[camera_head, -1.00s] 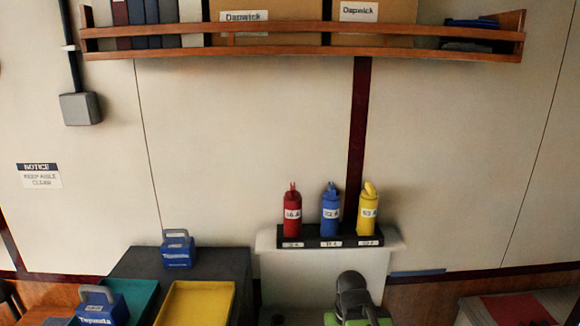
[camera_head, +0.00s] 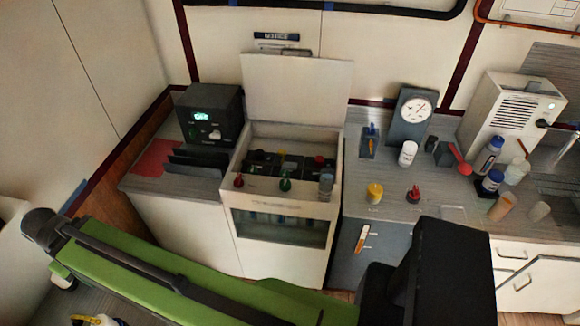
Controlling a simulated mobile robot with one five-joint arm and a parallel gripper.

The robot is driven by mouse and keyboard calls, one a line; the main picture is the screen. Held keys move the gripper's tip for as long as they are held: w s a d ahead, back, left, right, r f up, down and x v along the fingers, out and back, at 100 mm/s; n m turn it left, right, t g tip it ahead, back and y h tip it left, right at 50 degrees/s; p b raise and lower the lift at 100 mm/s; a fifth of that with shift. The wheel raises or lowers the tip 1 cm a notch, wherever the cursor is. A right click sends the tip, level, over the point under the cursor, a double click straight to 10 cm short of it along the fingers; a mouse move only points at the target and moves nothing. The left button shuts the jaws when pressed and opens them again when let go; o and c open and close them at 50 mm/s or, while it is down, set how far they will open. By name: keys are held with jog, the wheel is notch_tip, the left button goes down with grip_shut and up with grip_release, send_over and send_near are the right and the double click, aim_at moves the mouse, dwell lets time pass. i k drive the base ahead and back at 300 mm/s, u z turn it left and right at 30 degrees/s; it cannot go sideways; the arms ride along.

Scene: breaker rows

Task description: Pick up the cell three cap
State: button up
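A white box with a raised lid (camera_head: 297,95) stands near the middle, with a row of dark cells (camera_head: 285,165) inside. A red cap-like piece (camera_head: 238,181) and a green one (camera_head: 285,185) stand along its front edge, with a clear bottle (camera_head: 326,183) at the right. A yellow cap-like piece (camera_head: 374,193) and a red one (camera_head: 414,193) stand on the counter to the right. Any cell numbers are too small to read, so I cannot tell which piece is the cell three cap. I see no gripper fingers in the head view.
A black device with a lit display (camera_head: 210,115) stands left of the box. A gauge (camera_head: 412,112), a white jar (camera_head: 408,153) and several bottles crowd the counter (camera_head: 445,190). A long green part and a black upright shape fill the foreground.

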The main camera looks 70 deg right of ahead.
aim_at(285, 184)
jog(key=z, duration=1.3)
jog(key=k, duration=0.6)
jog(key=z, duration=0.75)
jog(key=i, duration=1)
jog(key=z, duration=0.1)
